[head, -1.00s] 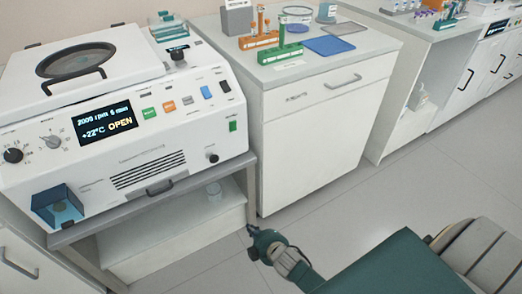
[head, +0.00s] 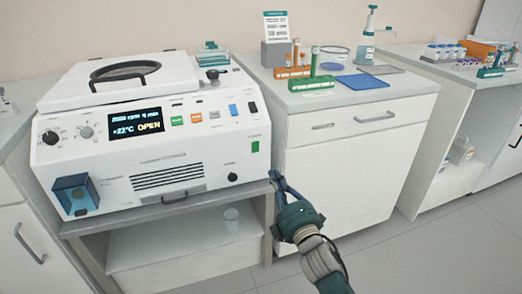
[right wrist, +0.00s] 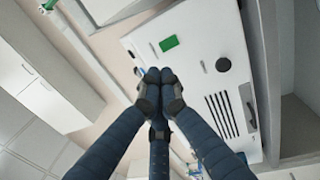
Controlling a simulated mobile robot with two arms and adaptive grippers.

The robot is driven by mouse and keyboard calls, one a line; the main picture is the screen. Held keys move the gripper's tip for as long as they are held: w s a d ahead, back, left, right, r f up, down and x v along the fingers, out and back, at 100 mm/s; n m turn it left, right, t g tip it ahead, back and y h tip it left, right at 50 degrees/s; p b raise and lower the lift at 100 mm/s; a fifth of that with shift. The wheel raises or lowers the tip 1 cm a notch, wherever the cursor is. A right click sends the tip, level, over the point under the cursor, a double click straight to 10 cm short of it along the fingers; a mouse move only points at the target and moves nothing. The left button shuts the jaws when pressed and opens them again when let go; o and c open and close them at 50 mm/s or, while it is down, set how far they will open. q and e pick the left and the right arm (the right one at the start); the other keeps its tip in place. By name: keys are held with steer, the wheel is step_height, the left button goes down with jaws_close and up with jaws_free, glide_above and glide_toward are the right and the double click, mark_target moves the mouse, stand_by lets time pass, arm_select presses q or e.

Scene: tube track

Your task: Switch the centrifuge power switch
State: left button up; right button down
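The white centrifuge (head: 140,150) stands on a grey bench at the left, with a lit display reading OPEN. A green switch (head: 255,146) sits at the right end of its front panel. It also shows in the right wrist view (right wrist: 168,43). A blue switch (head: 234,110) and a black switch (head: 253,107) are higher on the panel. My right gripper (head: 274,176) is below and right of the green switch. In the right wrist view its fingertips (right wrist: 159,76) are together, with nothing seen between them, and appear just below the green switch. My left gripper is not in view.
A black knob (head: 233,177) is on the panel left of my right gripper. A white cabinet (head: 350,160) stands to the right, with tube racks (head: 310,84) and a blue tray (head: 362,82) on top. The floor in front is clear.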

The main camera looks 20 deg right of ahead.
mark_target(257, 143)
steer(key=w, duration=0.4)
steer(key=w+r+b, duration=0.1)
steer(key=w, duration=0.8)
steer(key=shift+a+r+b, duration=0.2)
steer(key=shift+a+b, duration=0.05)
steer(key=shift+b, duration=0.15)
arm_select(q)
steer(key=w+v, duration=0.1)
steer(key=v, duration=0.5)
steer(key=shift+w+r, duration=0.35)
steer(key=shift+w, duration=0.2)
arm_select(e)
steer(key=shift+w+r, duration=0.1)
steer(key=shift+w, duration=0.25)
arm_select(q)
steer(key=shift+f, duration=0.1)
